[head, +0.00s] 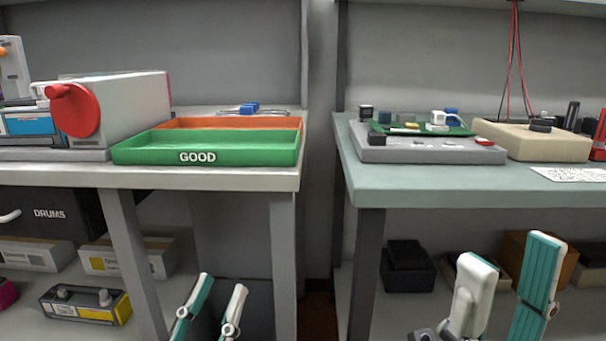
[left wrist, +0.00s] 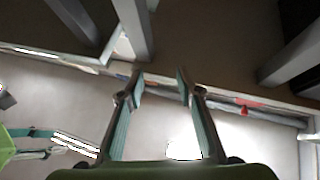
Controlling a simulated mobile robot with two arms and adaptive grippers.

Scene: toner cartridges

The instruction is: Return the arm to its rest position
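My left gripper (head: 222,284) is low in the head view, in front of the left bench's lower shelf. Its two teal and white fingers stand apart with nothing between them. The left wrist view shows the same left gripper (left wrist: 161,82) open, with only blurred floor and bench structure beyond the gap. My right gripper (head: 511,254) is low at the right of the head view, in front of the right bench's lower shelf. Its fingers are spread wide and hold nothing. Both grippers are below the bench tops. Most of both arms is out of view.
A green tray marked GOOD (head: 205,150) and an orange tray (head: 230,123) are on the left bench (head: 240,178). A machine with a red knob (head: 80,108) stands beside them. The right bench (head: 440,185) carries a grey fixture (head: 420,153). Cartridges and boxes fill the lower shelves.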

